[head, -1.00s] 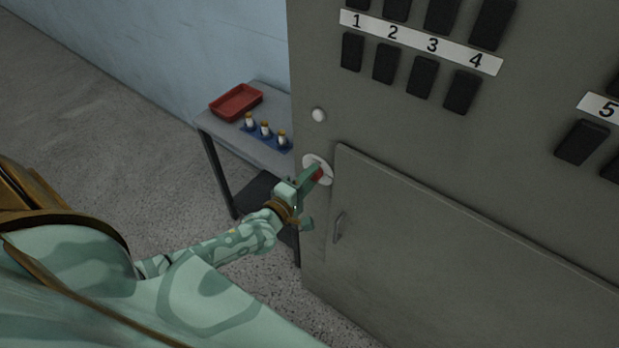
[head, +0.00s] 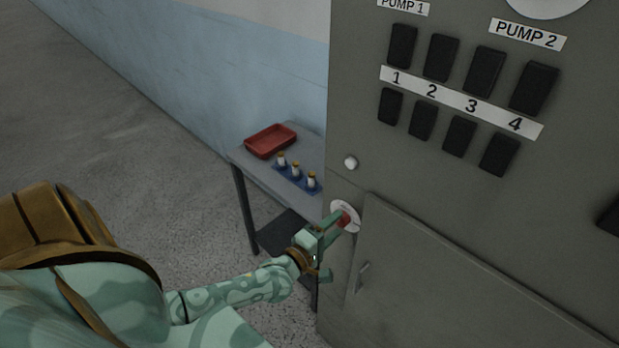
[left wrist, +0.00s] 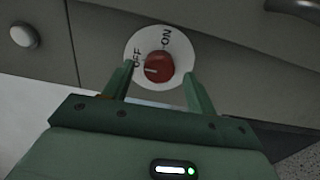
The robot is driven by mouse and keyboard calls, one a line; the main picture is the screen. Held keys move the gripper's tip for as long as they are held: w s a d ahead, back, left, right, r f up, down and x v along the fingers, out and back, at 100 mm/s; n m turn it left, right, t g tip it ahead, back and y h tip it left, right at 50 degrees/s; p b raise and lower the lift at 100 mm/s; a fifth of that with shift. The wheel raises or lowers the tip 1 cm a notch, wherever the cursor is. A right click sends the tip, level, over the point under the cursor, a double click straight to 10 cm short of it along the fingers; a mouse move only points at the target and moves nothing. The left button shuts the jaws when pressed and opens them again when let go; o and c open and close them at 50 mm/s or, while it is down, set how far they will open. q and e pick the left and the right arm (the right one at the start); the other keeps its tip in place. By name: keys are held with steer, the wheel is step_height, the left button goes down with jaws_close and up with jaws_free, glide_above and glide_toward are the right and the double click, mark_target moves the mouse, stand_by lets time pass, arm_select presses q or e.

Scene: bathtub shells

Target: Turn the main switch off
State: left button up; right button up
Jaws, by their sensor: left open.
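The main switch is a red round knob (head: 343,219) on a white disc (head: 351,228) on the grey cabinet. In the left wrist view the knob (left wrist: 159,66) shows a white mark pointing left, towards the OFF lettering; ON is printed at the upper right of the disc (left wrist: 177,50). My left gripper (head: 333,228) is in front of the switch. In the left wrist view its open fingers (left wrist: 159,73) stand on either side of the knob, with gaps between them and it. My right gripper is not in view.
The cabinet (head: 450,180) carries black switches (head: 459,136), a white button (head: 350,162) and a door with a handle (head: 362,276). A side table (head: 252,160) beside it holds a red tray (head: 271,141) and small bottles in a blue rack (head: 296,174). Open floor lies left.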

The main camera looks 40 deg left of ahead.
arm_select(q)
steer(key=s+a, duration=0.1)
steer(key=s, duration=1.3)
steer(key=shift+s, duration=0.4)
steer(key=shift+a, duration=0.1)
